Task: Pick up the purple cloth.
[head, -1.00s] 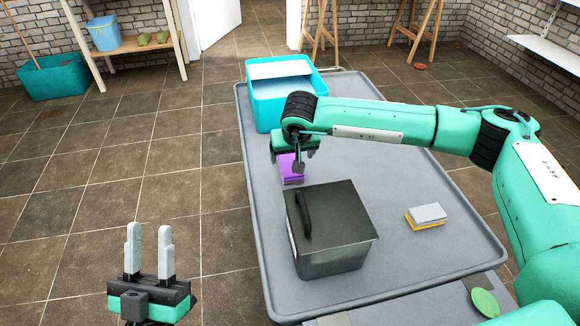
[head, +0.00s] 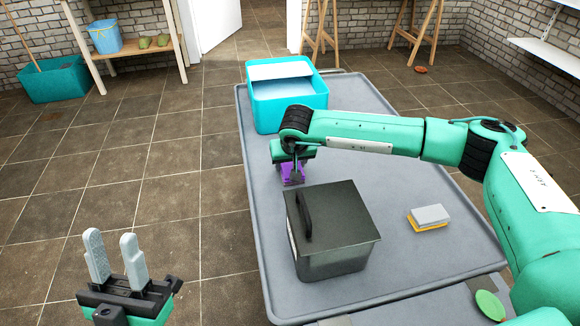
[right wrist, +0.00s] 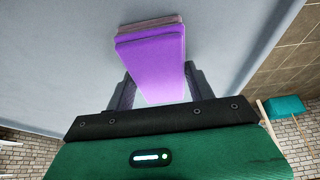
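The purple cloth (head: 291,173) is a flat folded stack on the grey table top (head: 400,270), left of centre and behind the dark box. In the right wrist view the cloth (right wrist: 152,60) lies between the two fingers of my right gripper (right wrist: 160,92), with a brownish layer at its far end. The fingers are apart, one on each side of the cloth's near part; I cannot tell whether they touch it. In the head view my right gripper (head: 292,172) is over the cloth and partly hides it. My left gripper (head: 110,246) is open and empty, left of the table.
A dark lidded box with a handle (head: 335,225) stands just in front of the cloth. A teal bin (head: 290,110) stands behind it. A grey and yellow sponge (head: 429,216) lies to the right. A green round thing (head: 489,304) is at the near right.

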